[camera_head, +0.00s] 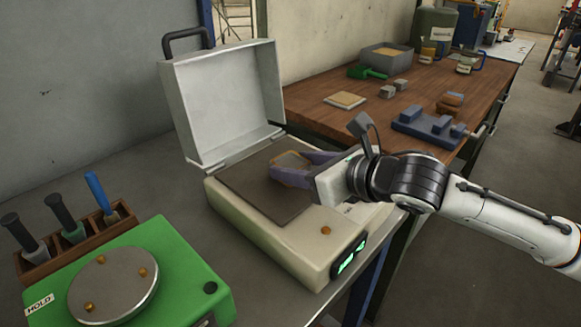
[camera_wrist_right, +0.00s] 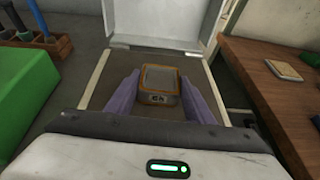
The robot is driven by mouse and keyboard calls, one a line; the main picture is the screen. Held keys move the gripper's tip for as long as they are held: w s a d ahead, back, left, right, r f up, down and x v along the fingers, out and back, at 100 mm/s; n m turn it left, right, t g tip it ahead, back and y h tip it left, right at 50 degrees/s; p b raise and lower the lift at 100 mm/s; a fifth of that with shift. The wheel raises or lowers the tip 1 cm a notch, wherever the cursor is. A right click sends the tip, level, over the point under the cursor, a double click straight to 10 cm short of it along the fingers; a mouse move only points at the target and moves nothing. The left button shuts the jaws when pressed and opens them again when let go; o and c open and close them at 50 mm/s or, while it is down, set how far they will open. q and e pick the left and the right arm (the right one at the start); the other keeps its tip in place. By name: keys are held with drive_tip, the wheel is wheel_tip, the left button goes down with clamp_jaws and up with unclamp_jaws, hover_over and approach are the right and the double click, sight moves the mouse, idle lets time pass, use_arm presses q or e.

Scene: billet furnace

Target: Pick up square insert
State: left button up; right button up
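The square insert (camera_wrist_right: 160,84), a small block with an orange-brown rim, a grey top and a marking on its near face, is at the dark plate of the open-lidded machine (camera_head: 270,224). It also shows in the head view (camera_head: 291,160), partly hidden by a finger. My right gripper (camera_wrist_right: 160,88) has its two purple fingers on either side of the insert, with the tips beside its edges. I cannot tell whether they press on it or leave a small gap, nor whether it rests on the plate. My left gripper is in neither view.
The machine's raised lid (camera_head: 222,103) stands behind the insert. A green device with a round metal plate (camera_head: 114,285) and a rack of tools (camera_head: 75,240) are at left. The wooden bench (camera_head: 330,118) at right holds a blue vise (camera_head: 428,128), a tray and blocks.

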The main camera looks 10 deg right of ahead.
clamp_jaws()
drive_tip(key=shift+r, duration=0.25)
drive_tip(key=shift+r, duration=0.1)
